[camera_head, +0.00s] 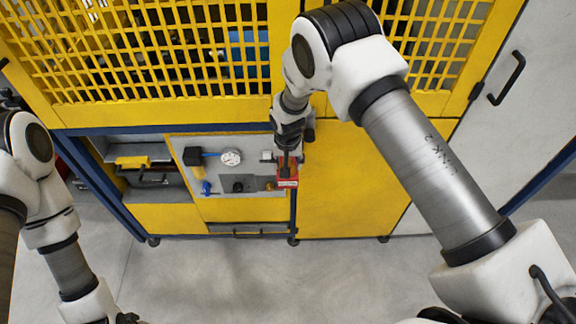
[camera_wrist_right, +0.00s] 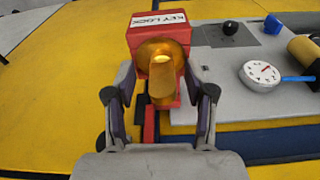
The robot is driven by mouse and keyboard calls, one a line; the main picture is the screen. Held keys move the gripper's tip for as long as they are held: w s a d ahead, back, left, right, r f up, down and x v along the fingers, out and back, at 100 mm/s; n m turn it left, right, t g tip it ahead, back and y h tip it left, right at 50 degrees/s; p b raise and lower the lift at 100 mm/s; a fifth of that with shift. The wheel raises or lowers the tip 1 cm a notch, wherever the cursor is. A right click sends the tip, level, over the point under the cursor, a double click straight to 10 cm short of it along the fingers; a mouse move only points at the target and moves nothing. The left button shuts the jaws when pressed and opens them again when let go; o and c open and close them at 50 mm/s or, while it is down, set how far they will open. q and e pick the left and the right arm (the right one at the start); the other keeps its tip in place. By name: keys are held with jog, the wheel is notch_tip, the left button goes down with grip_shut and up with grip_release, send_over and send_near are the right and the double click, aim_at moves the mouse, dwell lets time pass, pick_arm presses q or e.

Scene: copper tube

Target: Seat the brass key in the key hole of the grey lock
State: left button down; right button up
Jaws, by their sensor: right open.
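No separate grey lock can be made out. My right gripper (camera_wrist_right: 159,93) is open, its fingers on either side of the brass piece with gaps showing. In the head view my left gripper (camera_head: 128,318) is barely visible at the bottom edge.
A yellow mesh guard (camera_head: 190,55) rises behind the bench. The floor in front (camera_head: 230,280) is clear.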

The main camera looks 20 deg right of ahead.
jog(key=shift+a, duration=0.1)
jog(key=c, duration=0.7)
grip_shut()
